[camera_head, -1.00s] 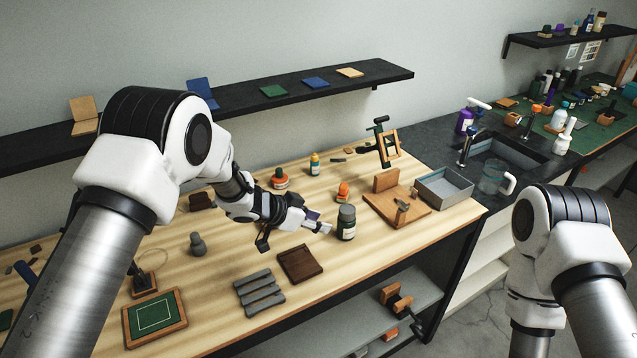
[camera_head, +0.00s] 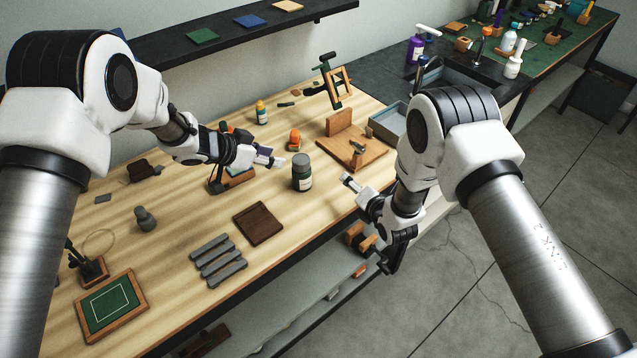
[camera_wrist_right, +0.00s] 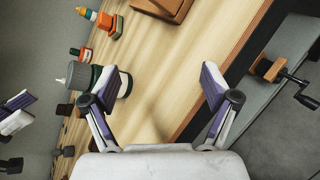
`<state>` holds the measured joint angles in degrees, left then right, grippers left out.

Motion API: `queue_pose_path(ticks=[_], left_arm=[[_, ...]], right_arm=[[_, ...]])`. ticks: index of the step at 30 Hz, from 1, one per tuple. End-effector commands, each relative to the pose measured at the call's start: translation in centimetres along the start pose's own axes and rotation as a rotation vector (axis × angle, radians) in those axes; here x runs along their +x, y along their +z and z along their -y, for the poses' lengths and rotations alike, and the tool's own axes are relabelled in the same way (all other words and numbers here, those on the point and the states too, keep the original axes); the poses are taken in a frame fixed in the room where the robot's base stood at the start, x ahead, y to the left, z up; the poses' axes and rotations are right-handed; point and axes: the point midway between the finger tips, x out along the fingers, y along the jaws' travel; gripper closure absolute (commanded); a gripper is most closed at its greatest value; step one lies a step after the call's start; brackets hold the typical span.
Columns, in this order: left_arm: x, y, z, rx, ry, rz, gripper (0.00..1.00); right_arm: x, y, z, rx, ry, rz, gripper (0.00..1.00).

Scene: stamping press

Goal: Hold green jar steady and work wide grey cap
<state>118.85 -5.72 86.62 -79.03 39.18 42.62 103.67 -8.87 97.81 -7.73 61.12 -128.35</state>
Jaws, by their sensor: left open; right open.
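The green jar (camera_head: 302,180) stands upright on the wooden bench, with its wide grey cap (camera_head: 301,160) on top. My left gripper (camera_head: 249,174) is open to the left of the jar, one fingertip close to the cap side; I cannot tell whether it touches. My right gripper (camera_head: 367,222) is open and empty to the right of the jar, at the bench's front edge. In the right wrist view the jar (camera_wrist_right: 123,84) lies sideways in the picture, partly behind one finger of my right gripper (camera_wrist_right: 157,88), with the cap (camera_wrist_right: 78,76) to its left.
A wooden fixture (camera_head: 365,157) is to the right rear. A dark brown tray (camera_head: 258,223) and a grey slatted rack (camera_head: 217,262) lie in front. Bare bench surrounds the jar's front.

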Motion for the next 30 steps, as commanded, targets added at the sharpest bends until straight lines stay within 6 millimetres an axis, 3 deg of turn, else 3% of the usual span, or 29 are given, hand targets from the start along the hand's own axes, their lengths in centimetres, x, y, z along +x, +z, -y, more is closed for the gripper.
queue_pose_path(ticks=[1, 3, 6, 9, 14, 24, 30], left_arm=[[0.0, 0.0, 0.0, 0.0, 0.0, 0.0, 0.58], [0.0, -0.1, 0.0, 0.0, 0.0, 0.0, 0.58], [0.0, -0.1, 0.0, 0.0, 0.0, 0.0, 0.58], [0.0, 0.0, 0.0, 0.0, 0.0, 0.0, 0.58], [0.0, 0.0, 0.0, 0.0, 0.0, 0.0, 0.58], [0.0, 0.0, 0.0, 0.0, 0.0, 0.0, 0.58], [0.0, 0.0, 0.0, 0.0, 0.0, 0.0, 0.58]], right_arm=[[0.9, -0.6, -2.1, -0.175, 0.059, -0.023, 0.16], [1.8, -2.2, -4.3, -0.441, 0.137, -0.072, 0.16], [2.4, -4.0, -6.6, -0.737, 0.231, -0.105, 0.16], [2.7, -5.1, -7.8, -0.911, 0.29, -0.116, 0.16], [3.8, -5.8, -8.4, -0.982, 0.313, -0.119, 0.16], [9.2, -7.1, -9.6, -0.977, 0.312, -0.119, 0.16], [10.2, -7.3, -9.8, -0.977, 0.309, -0.119, 0.16]])
